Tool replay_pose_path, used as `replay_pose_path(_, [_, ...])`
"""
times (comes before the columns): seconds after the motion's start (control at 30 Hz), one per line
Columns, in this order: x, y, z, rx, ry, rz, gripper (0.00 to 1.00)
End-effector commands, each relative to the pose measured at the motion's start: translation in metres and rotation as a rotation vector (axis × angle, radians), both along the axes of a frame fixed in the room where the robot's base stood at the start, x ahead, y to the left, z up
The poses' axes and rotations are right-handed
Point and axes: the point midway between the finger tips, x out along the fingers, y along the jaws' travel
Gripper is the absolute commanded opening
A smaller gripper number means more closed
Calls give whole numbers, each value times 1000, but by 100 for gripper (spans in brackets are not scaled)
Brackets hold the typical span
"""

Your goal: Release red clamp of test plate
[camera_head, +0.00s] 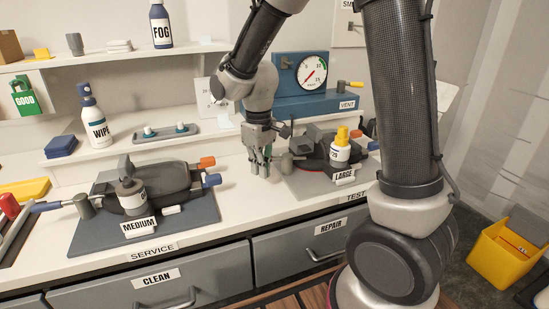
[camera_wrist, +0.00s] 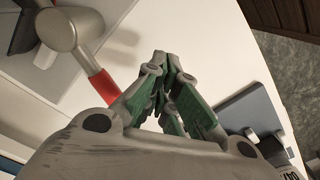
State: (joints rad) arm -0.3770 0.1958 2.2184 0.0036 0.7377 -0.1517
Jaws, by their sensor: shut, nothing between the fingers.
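The grey test plate (camera_head: 300,187) lies on the bench at right, marked TEST, with a dark device labelled LARGE on it. A rounded grey clamp body (camera_head: 285,162) is at its left edge, beside my gripper (camera_head: 261,172). In the wrist view the clamp's red handle (camera_wrist: 102,86) runs from the grey clamp body (camera_wrist: 75,31) toward my left finger, which partly overlaps its end. My gripper (camera_wrist: 168,60) is shut and empty, low over the white bench top, with its tips right of the handle. I cannot tell whether finger and handle touch.
A blue gauge unit (camera_head: 312,90) stands behind.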

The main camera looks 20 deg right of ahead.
Motion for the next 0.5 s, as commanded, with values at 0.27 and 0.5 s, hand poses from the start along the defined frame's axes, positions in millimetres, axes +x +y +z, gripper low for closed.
replay_pose_path(0.27, [12,1,2,0,-7,-2,0])
replay_pose_path(0.5, [25,2,2,2,-9,-2,0])
